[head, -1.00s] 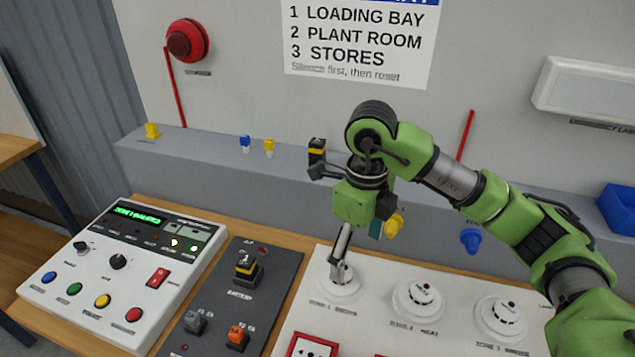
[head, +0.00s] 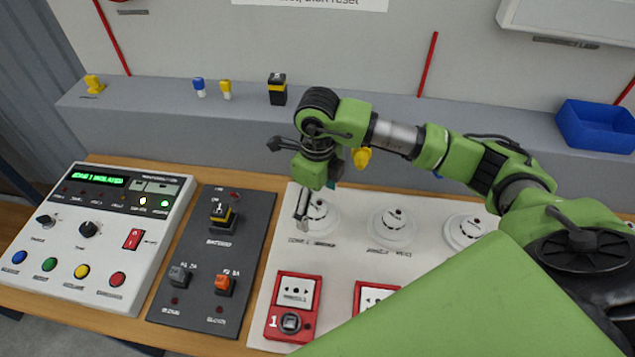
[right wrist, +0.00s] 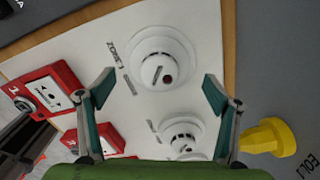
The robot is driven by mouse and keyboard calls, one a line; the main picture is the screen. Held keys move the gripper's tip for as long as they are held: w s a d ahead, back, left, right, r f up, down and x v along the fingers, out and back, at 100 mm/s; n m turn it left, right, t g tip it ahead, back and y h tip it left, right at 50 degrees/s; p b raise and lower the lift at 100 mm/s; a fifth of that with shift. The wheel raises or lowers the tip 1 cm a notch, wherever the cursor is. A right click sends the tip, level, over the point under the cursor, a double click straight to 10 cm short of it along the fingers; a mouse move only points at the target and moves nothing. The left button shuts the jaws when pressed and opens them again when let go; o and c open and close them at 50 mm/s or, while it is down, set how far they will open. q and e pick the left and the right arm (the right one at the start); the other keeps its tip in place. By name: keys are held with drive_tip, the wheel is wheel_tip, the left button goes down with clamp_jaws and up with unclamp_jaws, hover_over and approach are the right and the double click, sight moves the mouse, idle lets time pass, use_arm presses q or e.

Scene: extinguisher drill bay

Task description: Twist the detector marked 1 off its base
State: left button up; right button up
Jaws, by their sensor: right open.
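The detector marked 1 (head: 322,216) is a round white unit on its base, at the left end of a row on the white board, partly hidden by my right gripper (head: 304,212). In the right wrist view, detector 1 (right wrist: 160,58) lies at the upper middle, its label beside it. My right gripper (right wrist: 158,78) is open and empty. Its two teal fingers stand wide apart, one to each side of the detector's near part. My left gripper is not in view.
Two more detectors (head: 391,229) (head: 465,231) stand to the right. Red call points (head: 294,305) are in front. The control panel (head: 110,240), with its green display lit, and a dark battery board (head: 222,250) lie left. A blue bin (head: 597,127) stands on the grey ledge.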

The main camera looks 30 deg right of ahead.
drive_tip(key=shift+s+f, duration=0.1)
drive_tip(key=shift+f, duration=0.75)
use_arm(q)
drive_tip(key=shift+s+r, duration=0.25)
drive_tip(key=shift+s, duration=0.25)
use_arm(e)
drive_tip(key=shift+f, duration=0.35)
drive_tip(key=c, duration=1.2)
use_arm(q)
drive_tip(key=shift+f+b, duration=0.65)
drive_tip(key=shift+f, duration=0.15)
use_arm(e)
drive_tip(key=shift+n, duration=0.8)
drive_tip(key=shift+c, duration=0.2)
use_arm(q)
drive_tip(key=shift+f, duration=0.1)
use_arm(e)
drive_tip(key=shift+n+b, duration=0.7)
drive_tip(key=shift+n, duration=0.1)
use_arm(q)
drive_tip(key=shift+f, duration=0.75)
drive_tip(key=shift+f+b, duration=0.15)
drive_tip(key=shift+b, duration=0.15)
use_arm(e)
drive_tip(key=shift+n, duration=0.4)
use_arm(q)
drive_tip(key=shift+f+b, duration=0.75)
use_arm(e)
drive_tip(key=shift+n, duration=0.8)
